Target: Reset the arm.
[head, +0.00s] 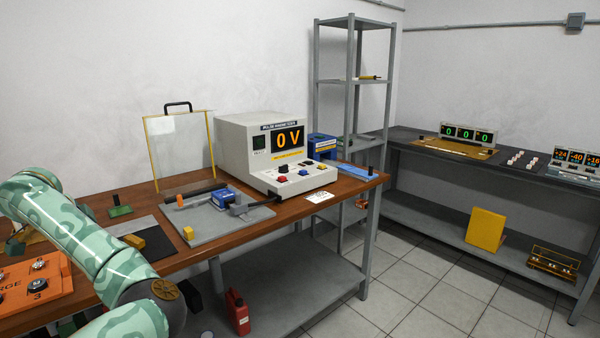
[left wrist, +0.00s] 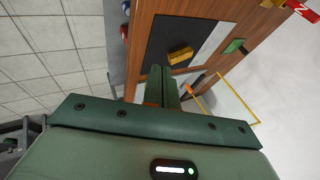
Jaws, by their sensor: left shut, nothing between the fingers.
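My left arm, pale green with a wavy pattern, comes in from the left in the head view and covers part of the wooden bench (head: 284,212). I cannot make out its gripper clearly there. In the left wrist view my left gripper (left wrist: 162,72) is shut and empty, its dark green fingers pressed together. Its tips appear over the edge of a dark mat (left wrist: 172,37), close to a yellow block (left wrist: 180,54). I cannot tell the height above the bench. My right gripper is in neither view.
A meter box (head: 245,150) reading 0 V stands on the bench. In front lie a grey plate (head: 215,224) with a blue-bodied device (head: 226,198) and a yellow block (head: 188,233). A yellow-framed clear panel (head: 180,150) stands behind. An orange box (head: 50,270) is at left.

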